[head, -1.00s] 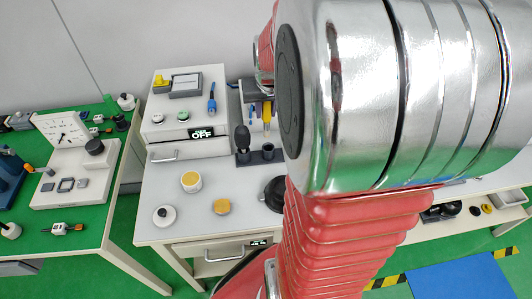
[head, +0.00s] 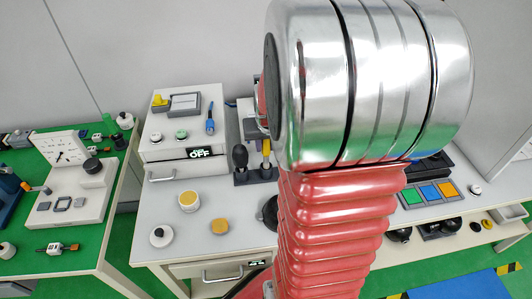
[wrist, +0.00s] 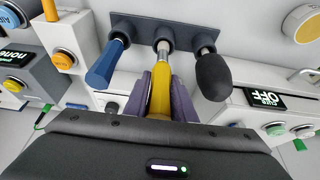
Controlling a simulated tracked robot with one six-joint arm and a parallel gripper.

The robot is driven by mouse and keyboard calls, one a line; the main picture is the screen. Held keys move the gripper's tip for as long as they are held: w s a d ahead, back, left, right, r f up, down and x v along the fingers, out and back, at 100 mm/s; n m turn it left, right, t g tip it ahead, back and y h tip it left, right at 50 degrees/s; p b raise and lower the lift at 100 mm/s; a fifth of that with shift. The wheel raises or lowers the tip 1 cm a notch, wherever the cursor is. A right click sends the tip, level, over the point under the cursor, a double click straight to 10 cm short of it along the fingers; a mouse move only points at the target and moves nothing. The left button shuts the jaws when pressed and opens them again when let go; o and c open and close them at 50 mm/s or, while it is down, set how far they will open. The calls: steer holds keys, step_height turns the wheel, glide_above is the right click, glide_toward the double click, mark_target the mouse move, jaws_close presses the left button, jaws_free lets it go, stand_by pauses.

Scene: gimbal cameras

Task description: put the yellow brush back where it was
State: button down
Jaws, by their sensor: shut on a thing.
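The yellow brush (wrist: 160,92) is between the purple fingers of my gripper (wrist: 160,97), which are shut on its handle. Its silver collar points at the middle socket of the dark grey rack (wrist: 188,27); I cannot tell how deep it sits. The brush also shows in the head view (head: 266,149), upright over the rack (head: 242,179). A black-handled tool (wrist: 213,76) stands in the socket to its right and a blue-handled tool (wrist: 109,62) in the one to its left in the wrist view. In the head view my arm hides the gripper and the blue-handled tool.
A white box with an OFF display (head: 200,153) stands left of the rack. A yellow-topped jar (head: 188,201), a yellow disc (head: 219,227) and a white knob (head: 160,236) sit on the white table in front. Coloured tiles (head: 430,193) lie to the right.

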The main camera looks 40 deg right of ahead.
mark_target(266, 153)
steer(key=shift+f, duration=1.9)
steer(key=shift+f, duration=0.1)
steer(key=c, duration=1.5)
jaws_free()
steer(key=shift+v, duration=6.15)
